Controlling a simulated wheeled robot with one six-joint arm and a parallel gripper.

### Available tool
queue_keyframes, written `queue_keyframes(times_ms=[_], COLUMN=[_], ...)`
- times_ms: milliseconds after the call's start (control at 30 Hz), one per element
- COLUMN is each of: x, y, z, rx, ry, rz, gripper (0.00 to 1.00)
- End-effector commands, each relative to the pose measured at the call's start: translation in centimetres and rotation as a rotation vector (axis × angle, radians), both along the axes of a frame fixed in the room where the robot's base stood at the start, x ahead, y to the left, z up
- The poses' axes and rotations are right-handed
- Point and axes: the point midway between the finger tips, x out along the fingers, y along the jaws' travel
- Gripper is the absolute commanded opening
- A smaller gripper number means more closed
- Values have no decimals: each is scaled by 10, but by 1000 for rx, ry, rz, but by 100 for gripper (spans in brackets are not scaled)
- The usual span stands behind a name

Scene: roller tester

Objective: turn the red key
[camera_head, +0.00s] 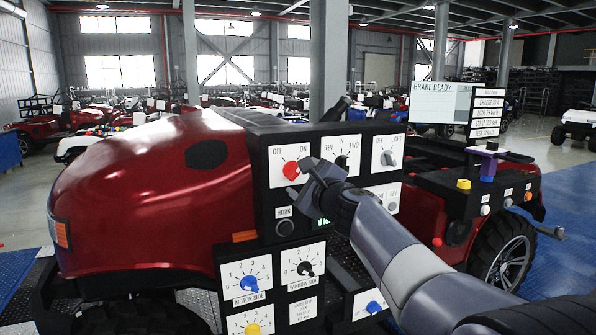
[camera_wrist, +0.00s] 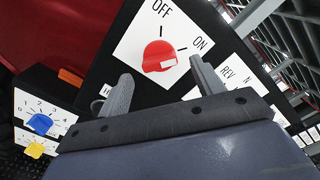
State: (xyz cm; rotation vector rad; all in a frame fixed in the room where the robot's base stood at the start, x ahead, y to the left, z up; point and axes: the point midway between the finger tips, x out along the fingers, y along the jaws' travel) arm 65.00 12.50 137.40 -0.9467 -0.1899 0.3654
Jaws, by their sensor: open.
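The red key (camera_head: 291,170) is a round red knob on a white plate marked OFF and ON, on the black control panel (camera_head: 260,152). In the wrist view the red key (camera_wrist: 159,56) has a pale mark on its lower edge, and the OFF and ON labels lie above and to the right of it. My gripper (camera_head: 312,180) is in front of the panel, just right of and below the key. In the wrist view my gripper (camera_wrist: 160,84) is open, its two fingers apart, with the key beyond and between them. Nothing is between the fingers.
Right of the key are a REV/N/FWD switch (camera_head: 341,162) and a LIGHT switch (camera_head: 388,158). A HORN button (camera_head: 285,227) is below. Blue (camera_head: 249,284) and black (camera_head: 305,269) selector knobs sit lower. A screen (camera_head: 441,102) reads BRAKE READY. A red vehicle hood (camera_head: 150,200) fills the left.

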Motion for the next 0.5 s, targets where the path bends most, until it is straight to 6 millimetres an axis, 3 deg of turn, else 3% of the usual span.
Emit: queue_keyframes(times_ms=[200,500], x=[22,28], y=[9,12], z=[1,0], rx=[0,0], ry=[1,-1], rz=[1,1], gripper=[64,64])
